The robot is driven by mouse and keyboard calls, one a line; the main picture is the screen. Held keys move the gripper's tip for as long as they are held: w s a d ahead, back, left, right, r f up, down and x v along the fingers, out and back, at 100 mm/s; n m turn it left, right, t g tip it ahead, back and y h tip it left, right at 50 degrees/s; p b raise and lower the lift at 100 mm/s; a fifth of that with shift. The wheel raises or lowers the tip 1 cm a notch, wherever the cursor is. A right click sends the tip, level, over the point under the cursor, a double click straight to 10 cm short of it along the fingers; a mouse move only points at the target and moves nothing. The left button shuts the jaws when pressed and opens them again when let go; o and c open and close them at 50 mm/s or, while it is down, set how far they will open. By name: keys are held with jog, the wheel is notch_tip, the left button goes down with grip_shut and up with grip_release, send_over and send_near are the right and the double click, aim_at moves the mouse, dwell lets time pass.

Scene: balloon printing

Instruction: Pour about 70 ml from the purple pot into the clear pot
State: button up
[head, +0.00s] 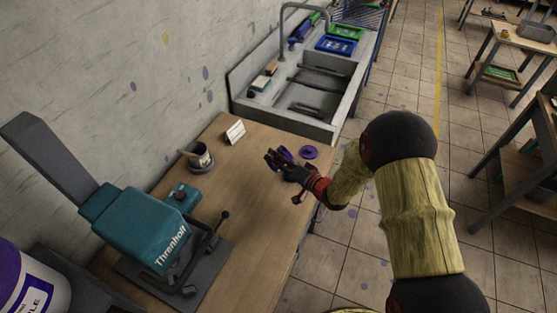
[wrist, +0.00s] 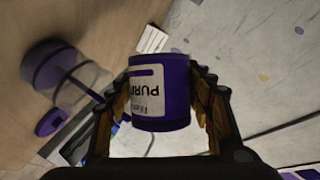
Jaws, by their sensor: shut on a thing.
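My gripper (head: 274,158) is over the wooden bench in the head view. In the wrist view my gripper (wrist: 163,82) is shut on the purple pot (wrist: 176,92), with a finger on each side. The pot's white label reads upside down in that picture; I cannot tell its exact tilt. The clear pot (wrist: 84,78) is at the left of the wrist view, apart from the gripper, with purple at its far end. A thin purple streak runs from it toward the purple pot; whether this is liquid is unclear. In the head view the gripper partly hides the pots.
A purple disc (head: 309,152) lies on the wooden bench (head: 240,200), right of my gripper. A white card (head: 235,131) and a dark cup with tools (head: 198,157) stand behind. A teal press (head: 150,230) fills the bench's left side. A grey sink (head: 310,85) adjoins the far end.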

dwell(0.7)
jog(key=shift+n+h, duration=0.4)
jog(key=shift+n, duration=0.1)
jog(key=shift+f+n+h+b, duration=0.2)
jog(key=shift+n+h+b, duration=0.3)
jog(key=shift+n+b, duration=0.6)
jog(key=shift+w+d, duration=0.1)
jog(key=shift+d, duration=0.05)
jog(key=shift+r, duration=0.1)
jog(key=shift+n+h, duration=0.3)
